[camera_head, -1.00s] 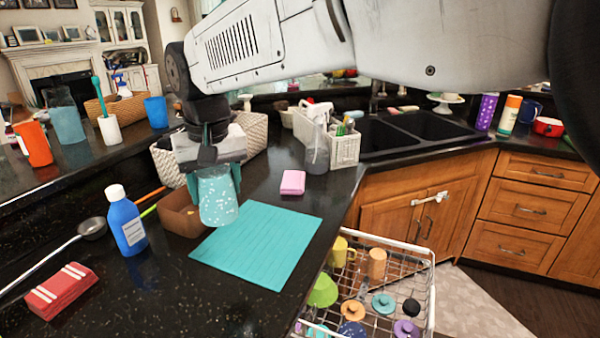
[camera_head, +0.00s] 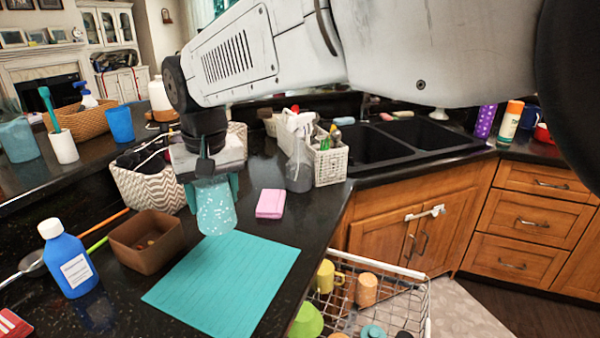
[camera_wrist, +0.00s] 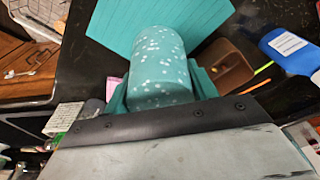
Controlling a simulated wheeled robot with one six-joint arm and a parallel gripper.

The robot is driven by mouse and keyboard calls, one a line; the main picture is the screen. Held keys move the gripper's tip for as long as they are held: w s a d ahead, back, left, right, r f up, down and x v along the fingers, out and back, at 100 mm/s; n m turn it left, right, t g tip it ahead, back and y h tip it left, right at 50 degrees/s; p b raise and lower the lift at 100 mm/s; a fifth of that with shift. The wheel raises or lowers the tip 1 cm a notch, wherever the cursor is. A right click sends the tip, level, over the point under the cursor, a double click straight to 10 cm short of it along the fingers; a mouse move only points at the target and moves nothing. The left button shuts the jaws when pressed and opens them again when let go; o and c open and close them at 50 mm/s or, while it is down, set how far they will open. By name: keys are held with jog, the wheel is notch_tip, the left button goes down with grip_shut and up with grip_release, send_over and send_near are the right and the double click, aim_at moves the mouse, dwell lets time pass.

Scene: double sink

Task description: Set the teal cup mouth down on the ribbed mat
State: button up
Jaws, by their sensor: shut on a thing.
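The teal cup (camera_head: 215,207) with white speckles is held between the fingers of my gripper (camera_head: 211,188), near the far edge of the teal ribbed mat (camera_head: 225,288). The mat lies flat on the dark counter and its surface is bare. In the wrist view the cup (camera_wrist: 158,68) sits between the teal fingers, with the mat (camera_wrist: 205,22) beyond it. The cup looks close to upright in line with my gripper; its opening is not visible. Whether its lower end touches the mat, I cannot tell.
A brown box (camera_head: 147,242) and blue bottle (camera_head: 68,260) stand left of the mat. A pink sponge (camera_head: 270,203) lies right of the cup, with a clear bottle (camera_head: 299,165) behind. A patterned basket (camera_head: 150,185) is behind left. A wire rack (camera_head: 375,290) stands below the counter edge.

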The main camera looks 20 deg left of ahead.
jog(key=shift+s+f, duration=0.1)
jog(key=shift+f, duration=6.3)
jog(key=o, duration=1)
jog(key=shift+o, duration=0.2)
notch_tip(320, 180, up, 8)
jog(key=shift+s+d, duration=0.35)
jog(key=shift+d, duration=0.05)
jog(key=shift+f, duration=0.15)
